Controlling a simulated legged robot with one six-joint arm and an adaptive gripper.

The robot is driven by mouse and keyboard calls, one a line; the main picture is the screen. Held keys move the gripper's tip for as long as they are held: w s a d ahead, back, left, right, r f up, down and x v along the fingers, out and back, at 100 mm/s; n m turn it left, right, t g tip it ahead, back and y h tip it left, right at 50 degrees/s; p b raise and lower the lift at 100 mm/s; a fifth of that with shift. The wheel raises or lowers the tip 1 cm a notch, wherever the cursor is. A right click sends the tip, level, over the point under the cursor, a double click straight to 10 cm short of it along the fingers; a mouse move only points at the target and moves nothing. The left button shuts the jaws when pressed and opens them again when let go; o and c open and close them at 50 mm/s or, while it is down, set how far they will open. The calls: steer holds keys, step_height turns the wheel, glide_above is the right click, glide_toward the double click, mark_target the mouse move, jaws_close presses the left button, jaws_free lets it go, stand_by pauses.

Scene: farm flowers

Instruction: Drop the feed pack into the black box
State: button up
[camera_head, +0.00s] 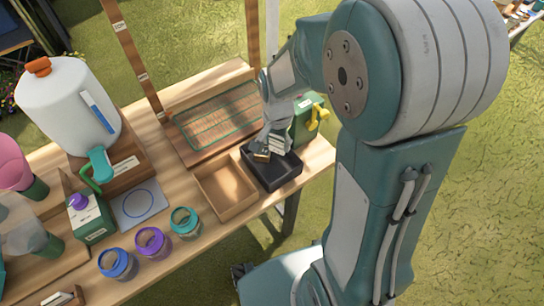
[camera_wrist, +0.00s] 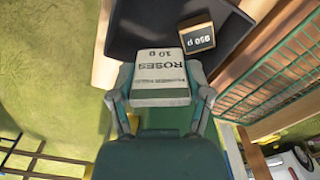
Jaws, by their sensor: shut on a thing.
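My gripper (camera_head: 268,144) is over the black box (camera_head: 284,179) on the wooden table. In the wrist view my gripper (camera_wrist: 160,96) is shut on the feed pack (camera_wrist: 160,68), a pale pack marked "ROSES 10 g", with one finger on each side. The pack is in front of the dark inside of the black box (camera_wrist: 135,22); whether it touches the floor of the box cannot be told. In the head view my gripper mostly hides the pack.
A small framed tag (camera_wrist: 198,38) marked "950 p" is at the box, beside the pack. An empty wooden tray (camera_head: 226,188) adjoins the box on the left. A green grid board (camera_head: 215,118) lies behind. A green container (camera_head: 306,118) stands behind right. Several jars (camera_head: 152,242) line the front edge.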

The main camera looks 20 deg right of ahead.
mark_target(276, 152)
steer(key=shift+f, duration=2.4)
steer(key=o, duration=0.8)
step_height(276, 152, up, 12)
steer(key=shift+f, duration=0.25)
steer(key=shift+r, duration=0.2)
